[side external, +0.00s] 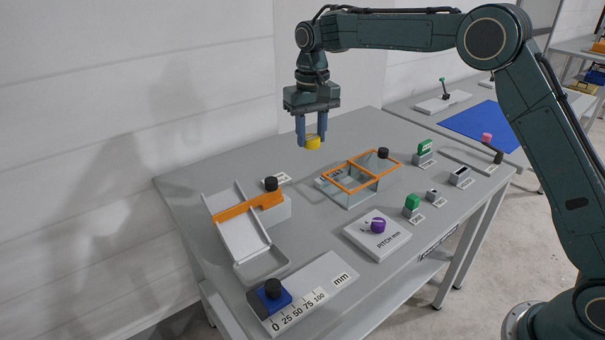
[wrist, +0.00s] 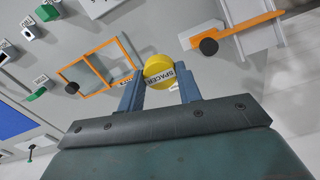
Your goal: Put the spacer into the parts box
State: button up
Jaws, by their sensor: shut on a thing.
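The yellow spacer (side external: 312,144) is a short round piece, held between the two blue fingers of my gripper (side external: 311,136), up above the table. In the wrist view the spacer (wrist: 157,66) shows its "SPACER" label between the fingertips (wrist: 160,82). A clear-walled box (side external: 349,197), which looks like the parts box, stands on the table to the right of and below my gripper. An orange frame (side external: 347,189) with a black knob (side external: 383,153) lies across its top and reaches past it to the right. I cannot tell whether a clear pane closes the opening.
A white chute with an orange bar (side external: 236,210) stands at the left. A ruler block with a blue slider (side external: 271,298) is in front, a purple dial (side external: 378,225) right of it. The table under my gripper looks clear.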

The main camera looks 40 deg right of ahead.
send_over(349, 179)
jog(key=s+a, duration=0.4)
notch_tip(349, 179, down, 20)
jog(key=shift+r, duration=0.1)
dwell(0.6)
jog(key=o, duration=0.7)
jog(key=shift+c, duration=0.2)
notch_tip(349, 179, up, 12)
dwell(0.5)
dwell(0.5)
